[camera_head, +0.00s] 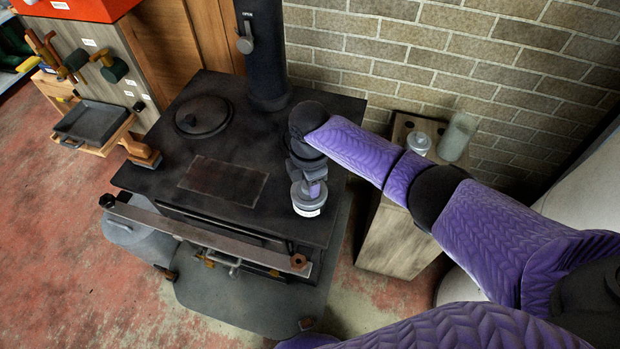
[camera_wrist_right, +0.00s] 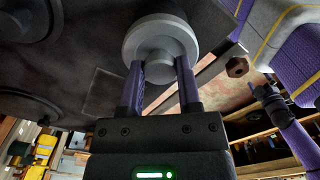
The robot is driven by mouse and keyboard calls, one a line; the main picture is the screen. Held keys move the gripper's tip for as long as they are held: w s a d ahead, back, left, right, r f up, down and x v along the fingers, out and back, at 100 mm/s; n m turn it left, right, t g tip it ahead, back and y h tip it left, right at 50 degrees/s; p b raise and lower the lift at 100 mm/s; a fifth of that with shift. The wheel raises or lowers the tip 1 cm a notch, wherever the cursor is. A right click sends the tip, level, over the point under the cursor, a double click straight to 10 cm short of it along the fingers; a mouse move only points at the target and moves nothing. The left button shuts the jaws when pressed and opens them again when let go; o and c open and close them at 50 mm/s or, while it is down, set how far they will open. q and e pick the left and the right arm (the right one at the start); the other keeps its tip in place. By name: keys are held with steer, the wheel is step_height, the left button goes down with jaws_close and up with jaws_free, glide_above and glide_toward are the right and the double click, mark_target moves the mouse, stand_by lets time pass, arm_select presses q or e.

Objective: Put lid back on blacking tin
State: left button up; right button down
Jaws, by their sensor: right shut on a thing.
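My right gripper (camera_head: 315,187) is over the front right part of the stove top, pointing down. It is shut on the knob of a round grey lid (camera_wrist_right: 133,40), which shows between the two fingers (camera_wrist_right: 160,82) in the wrist view. In the head view a round grey tin (camera_head: 309,211) with a pale label is directly under these fingers. I cannot tell whether the lid touches the tin's rim. A small dark end at the bottom of the head view appears to be my left gripper (camera_head: 305,323); its fingers cannot be made out.
The black stove (camera_head: 150,180) has a round hob plate (camera_head: 203,116), a flue pipe (camera_head: 262,50) and a front rail (camera_head: 200,232). A wooden stand (camera_head: 398,240) at right bears a grey knobbed item (camera_head: 419,143) and a glass jar (camera_head: 458,138). A tray (camera_head: 93,122) is at left.

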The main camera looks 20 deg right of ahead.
steer(key=shift+f, duration=0.15)
steer(key=shift+f, duration=0.15)
steer(key=shift+c, duration=1.1)
jaws_free()
